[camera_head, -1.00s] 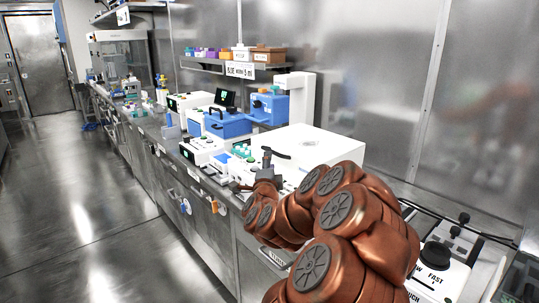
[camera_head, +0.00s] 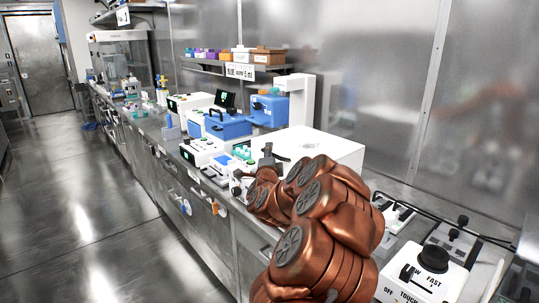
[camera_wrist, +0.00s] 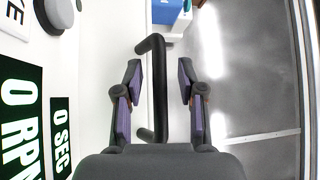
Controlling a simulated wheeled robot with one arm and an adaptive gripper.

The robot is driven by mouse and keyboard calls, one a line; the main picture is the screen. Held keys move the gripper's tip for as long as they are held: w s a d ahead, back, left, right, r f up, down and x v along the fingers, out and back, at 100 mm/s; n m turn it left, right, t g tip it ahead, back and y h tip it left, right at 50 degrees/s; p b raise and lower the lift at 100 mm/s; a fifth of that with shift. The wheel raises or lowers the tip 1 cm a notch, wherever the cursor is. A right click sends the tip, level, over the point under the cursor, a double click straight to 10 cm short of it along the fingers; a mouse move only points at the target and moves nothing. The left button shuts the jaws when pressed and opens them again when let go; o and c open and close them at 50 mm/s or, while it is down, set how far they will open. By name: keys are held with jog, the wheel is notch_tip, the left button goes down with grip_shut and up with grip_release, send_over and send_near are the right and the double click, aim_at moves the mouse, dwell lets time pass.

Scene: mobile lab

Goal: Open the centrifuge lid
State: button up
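The centrifuge (camera_head: 325,150) is a large white box on the bench, and its flat top looks closed. My gripper (camera_head: 268,158) is at its front left edge, partly hidden by my copper-coloured arm. In the wrist view, the white centrifuge face (camera_wrist: 100,45) carries green displays reading 0 RPM and 0 SEC. A black U-shaped handle (camera_wrist: 161,95) stands out from its edge. My gripper (camera_wrist: 160,68) is open, with one finger on each side of the handle bar. Gaps show between the bar and both fingers.
A blue device (camera_head: 228,125) and a white device (camera_head: 203,150) stand farther left along the bench. A vortex mixer (camera_head: 425,270) is at the near right. A shelf with coloured boxes (camera_head: 240,56) hangs on the wall. The floor (camera_head: 80,190) at the left is clear.

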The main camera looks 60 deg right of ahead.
grip_shut()
dwell(0.7)
